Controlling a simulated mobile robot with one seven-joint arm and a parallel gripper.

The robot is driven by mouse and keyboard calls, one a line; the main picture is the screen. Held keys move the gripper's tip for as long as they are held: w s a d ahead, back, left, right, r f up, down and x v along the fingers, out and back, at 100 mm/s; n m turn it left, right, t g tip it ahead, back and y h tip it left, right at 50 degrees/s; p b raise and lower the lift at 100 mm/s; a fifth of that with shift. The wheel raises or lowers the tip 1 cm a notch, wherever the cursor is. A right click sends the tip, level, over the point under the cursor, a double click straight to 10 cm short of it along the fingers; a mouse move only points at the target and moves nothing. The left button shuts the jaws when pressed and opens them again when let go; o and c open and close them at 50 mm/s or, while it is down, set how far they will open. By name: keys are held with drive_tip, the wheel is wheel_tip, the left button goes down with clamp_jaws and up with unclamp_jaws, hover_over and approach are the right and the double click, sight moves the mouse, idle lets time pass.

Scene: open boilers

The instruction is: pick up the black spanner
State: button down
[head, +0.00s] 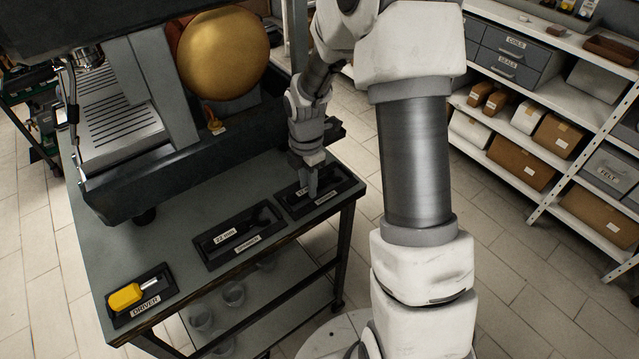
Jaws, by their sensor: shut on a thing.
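My gripper (312,186) points down into the right-hand black tray (284,208) on the grey table. It is shut on a dark tool there. The fingers hide much of this tool, and its black on the black tray makes its shape hard to tell. I cannot tell whether it is lifted clear of the tray. The middle black tray (211,262) holds another black tool (257,224) with a spanner-like outline, beside a label that reads 22 mm. The small print on the trays' front labels is too small to read surely.
A yellow-handled screwdriver (126,296) lies in the tray marked DRIVER at the table's near left. An espresso machine (125,110) with a brass boiler end (223,52) stands behind the trays. Cups (233,294) sit on the lower shelf. Shelving with boxes (522,163) stands right.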

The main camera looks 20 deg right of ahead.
idle(0.3)
drive_tip(key=shift+r, duration=0.55)
wheel_tip(320, 180, up, 3)
drive_tip(key=shift+w+f, duration=0.1)
drive_tip(key=shift+w, duration=0.05)
drive_tip(key=s+d+r, duration=0.5)
drive_tip(key=s+r, duration=0.2)
drive_tip(key=s, duration=0.3)
drive_tip(key=shift+s, duration=0.4)
drive_tip(key=c, duration=1.3)
unclamp_jaws()
clamp_jaws()
